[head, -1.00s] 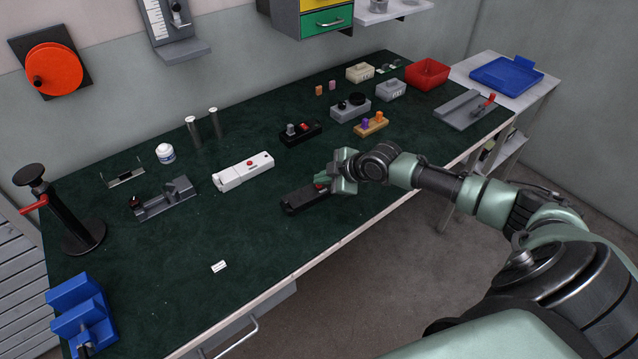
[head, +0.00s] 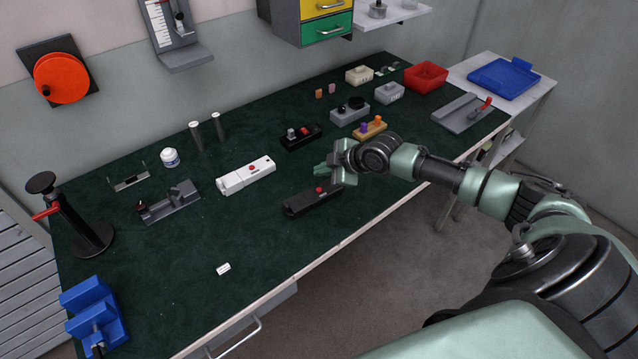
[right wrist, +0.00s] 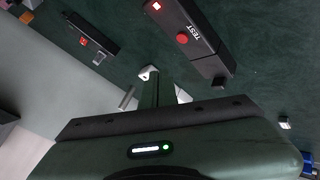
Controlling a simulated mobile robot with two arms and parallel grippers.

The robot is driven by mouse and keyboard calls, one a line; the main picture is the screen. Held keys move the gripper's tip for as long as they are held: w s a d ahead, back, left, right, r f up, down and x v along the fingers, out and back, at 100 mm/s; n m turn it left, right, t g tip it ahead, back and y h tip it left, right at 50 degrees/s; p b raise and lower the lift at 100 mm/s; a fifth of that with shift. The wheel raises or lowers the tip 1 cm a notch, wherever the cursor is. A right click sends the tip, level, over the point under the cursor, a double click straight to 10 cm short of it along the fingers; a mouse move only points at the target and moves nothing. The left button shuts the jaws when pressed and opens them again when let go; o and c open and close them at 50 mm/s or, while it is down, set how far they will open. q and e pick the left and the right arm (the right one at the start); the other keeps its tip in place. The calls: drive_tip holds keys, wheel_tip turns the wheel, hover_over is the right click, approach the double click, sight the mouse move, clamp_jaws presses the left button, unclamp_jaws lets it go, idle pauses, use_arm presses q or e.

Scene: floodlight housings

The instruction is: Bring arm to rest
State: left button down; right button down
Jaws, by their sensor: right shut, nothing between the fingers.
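My right gripper (head: 324,170) is shut and empty, held above the green bench mat, just behind the black housing in the head view. The black housing (head: 312,203) has a red button on top and lies near the bench's front edge, apart from the gripper. In the right wrist view my shut fingers (right wrist: 156,92) point away from the camera. A dark housing with a red button and the word TEST (right wrist: 203,42) shows to their right. My left gripper is not in view.
A white housing (head: 246,175) lies left of the gripper. A black switch box (head: 301,138) and an orange block with purple and orange pegs (head: 370,128) stand behind it. A red bin (head: 426,77) is at the back right. The front left mat is mostly clear.

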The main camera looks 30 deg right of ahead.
drive_tip(key=shift+r+p, duration=0.35)
drive_tip(key=shift+r, duration=0.45)
